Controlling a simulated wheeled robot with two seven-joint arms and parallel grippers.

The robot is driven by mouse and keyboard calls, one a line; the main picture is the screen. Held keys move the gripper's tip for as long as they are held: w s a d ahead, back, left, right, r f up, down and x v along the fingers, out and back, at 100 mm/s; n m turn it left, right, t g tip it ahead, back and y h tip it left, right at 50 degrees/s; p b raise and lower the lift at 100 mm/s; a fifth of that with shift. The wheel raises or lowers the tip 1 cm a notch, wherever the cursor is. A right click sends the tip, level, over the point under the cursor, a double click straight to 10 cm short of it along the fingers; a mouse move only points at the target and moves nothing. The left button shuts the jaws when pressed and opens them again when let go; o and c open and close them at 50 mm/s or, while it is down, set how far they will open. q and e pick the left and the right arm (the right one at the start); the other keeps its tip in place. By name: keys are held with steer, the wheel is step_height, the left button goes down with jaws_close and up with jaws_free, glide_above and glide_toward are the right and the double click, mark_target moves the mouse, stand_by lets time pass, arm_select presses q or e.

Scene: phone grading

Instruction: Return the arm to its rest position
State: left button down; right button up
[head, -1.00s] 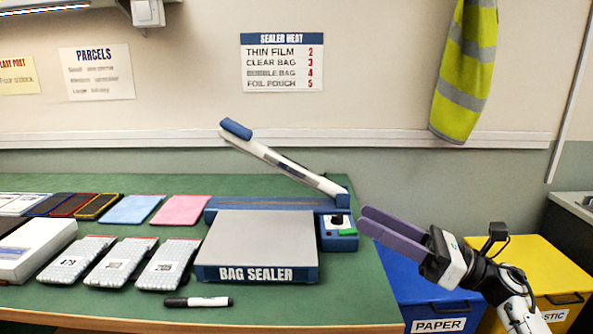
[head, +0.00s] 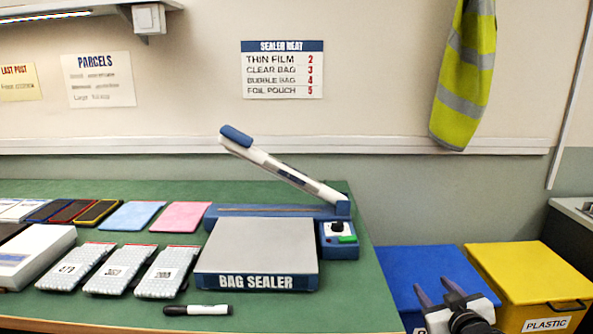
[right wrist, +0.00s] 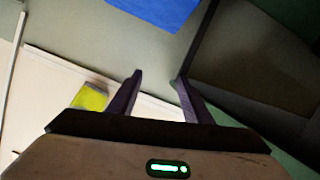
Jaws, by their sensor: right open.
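My right gripper (head: 437,290) is at the lower right of the head view, in front of the blue paper bin and off the right edge of the green table. Its two purple fingers are apart with nothing between them. The right wrist view also shows the open fingers (right wrist: 155,88), with wall and floor beyond them. My left gripper is in neither view.
The bag sealer (head: 258,250) stands on the green table (head: 350,300) with its arm raised. A blue bin (head: 400,268) and a yellow bin (head: 530,280) stand right of the table.

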steer(key=s+a+f+g+y, duration=0.1)
steer(key=s+a+f+g, duration=0.1)
steer(key=s+a+f, duration=0.5)
steer(key=s+a+f+g+y, duration=0.1)
steer(key=s+a+f, duration=0.2)
steer(key=s+f, duration=0.7)
steer(key=s+a+f+g, duration=0.1)
steer(key=s+a+f, duration=0.1)
steer(key=s, duration=0.8)
steer(key=s+a+f+g+y, duration=0.1)
steer(key=s+a, duration=0.4)
steer(key=s, duration=0.6)
steer(key=shift+f+g, duration=0.5)
steer(key=shift+f, duration=0.15)
